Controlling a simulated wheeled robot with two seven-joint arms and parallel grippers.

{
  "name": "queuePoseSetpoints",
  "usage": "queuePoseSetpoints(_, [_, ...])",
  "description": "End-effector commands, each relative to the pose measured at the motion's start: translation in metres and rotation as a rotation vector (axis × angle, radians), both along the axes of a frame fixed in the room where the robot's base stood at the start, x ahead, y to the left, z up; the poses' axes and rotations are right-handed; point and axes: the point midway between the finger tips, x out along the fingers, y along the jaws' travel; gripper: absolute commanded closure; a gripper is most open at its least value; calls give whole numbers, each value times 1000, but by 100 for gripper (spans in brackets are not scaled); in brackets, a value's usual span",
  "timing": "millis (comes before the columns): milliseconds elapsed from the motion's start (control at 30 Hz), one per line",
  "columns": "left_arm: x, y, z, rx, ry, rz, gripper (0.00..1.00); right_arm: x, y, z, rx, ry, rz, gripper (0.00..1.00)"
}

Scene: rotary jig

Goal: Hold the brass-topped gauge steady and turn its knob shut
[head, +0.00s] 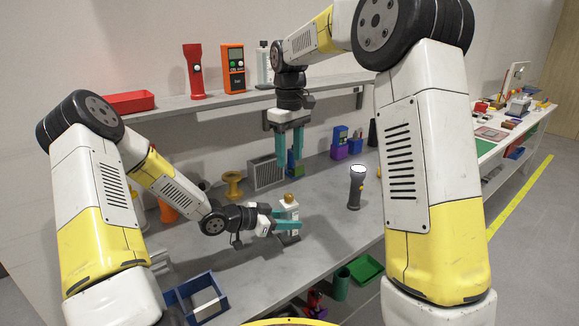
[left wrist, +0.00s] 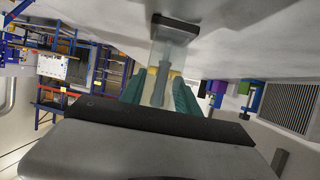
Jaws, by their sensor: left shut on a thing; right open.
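The gauge (head: 289,207) is a small pale upright piece with a brass top, standing on the grey bench near its middle. My left gripper (head: 288,220) reaches in from the left, its teal fingers shut on the gauge's body below the brass top. In the left wrist view the gauge (left wrist: 172,52) shows as a clear body with a dark base, between the two teal fingers (left wrist: 158,92). My right gripper (head: 289,160) points down, open and empty, above and behind the gauge, apart from it.
A flashlight (head: 357,185) stands right of the gauge. A yellow spool (head: 233,184) and a grey vented box (head: 267,172) stand behind it. A blue open tray (head: 197,297) lies at the front left. A shelf (head: 200,103) with a red flashlight (head: 194,70) runs along the wall.

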Motion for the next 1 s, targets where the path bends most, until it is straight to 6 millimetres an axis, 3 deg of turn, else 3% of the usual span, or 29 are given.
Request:
queuePoseSetpoints(367, [0,0,0,0,0,0,100,0,0,2,0,0,0,54])
queuePoseSetpoints(400, [0,0,0,0,0,0,60,0,0,2,0,0,0,54])
queuePoseSetpoints(533, [0,0,0,0,0,0,37,0,0,2,0,0,0,54])
queuePoseSetpoints(833, [0,1,0,0,0,1,37,0,0,2,0,0,0,54])
queuePoseSetpoints(1000, [-6,14,6,2,-2,3,37,0,0,2,0,0,0,54])
